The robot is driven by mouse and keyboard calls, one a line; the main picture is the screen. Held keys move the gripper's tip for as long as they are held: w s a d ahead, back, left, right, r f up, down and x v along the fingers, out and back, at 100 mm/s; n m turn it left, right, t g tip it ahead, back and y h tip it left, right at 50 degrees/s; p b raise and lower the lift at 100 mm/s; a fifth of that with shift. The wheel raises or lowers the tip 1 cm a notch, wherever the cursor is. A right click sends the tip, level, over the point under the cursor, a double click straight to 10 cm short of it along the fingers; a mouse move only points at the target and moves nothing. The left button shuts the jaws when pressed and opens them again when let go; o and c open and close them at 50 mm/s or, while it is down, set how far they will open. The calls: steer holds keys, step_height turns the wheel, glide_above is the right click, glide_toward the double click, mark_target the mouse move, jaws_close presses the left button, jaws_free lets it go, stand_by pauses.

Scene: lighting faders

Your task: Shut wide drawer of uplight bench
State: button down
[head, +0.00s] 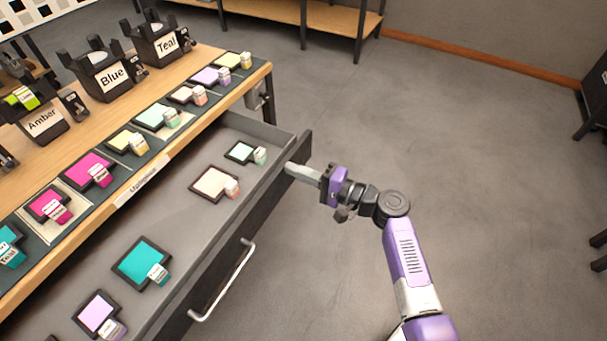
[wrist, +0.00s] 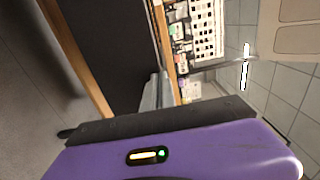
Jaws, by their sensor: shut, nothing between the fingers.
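The wide drawer (head: 185,215) of the uplight bench (head: 200,60) stands pulled out in the head view, with several colour filters lying in its grey tray. Its dark front has a pale bar handle (head: 226,283). My gripper (head: 290,169) is shut and empty, its fingertips at the far end of the drawer front, near the top edge. I cannot tell whether they touch it. In the wrist view the shut fingers (wrist: 157,92) lie near a dark panel, and the handle is not clear there.
A row of filters lies along the bench top's edge, with labelled fixtures (head: 108,75) behind. One filter in the drawer (head: 215,183) lies near its front. Open grey floor (head: 420,130) is on the right. A wooden shelf unit (head: 300,14) stands at the back.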

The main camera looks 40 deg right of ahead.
steer(key=b+x, duration=0.9)
steer(key=x, duration=1.4)
steer(key=shift+f, duration=0.2)
steer(key=shift+w+a+r+b, duration=0.1)
steer(key=shift+w+a+b, duration=0.2)
steer(key=shift+w, duration=0.35)
steer(key=shift+d, duration=0.1)
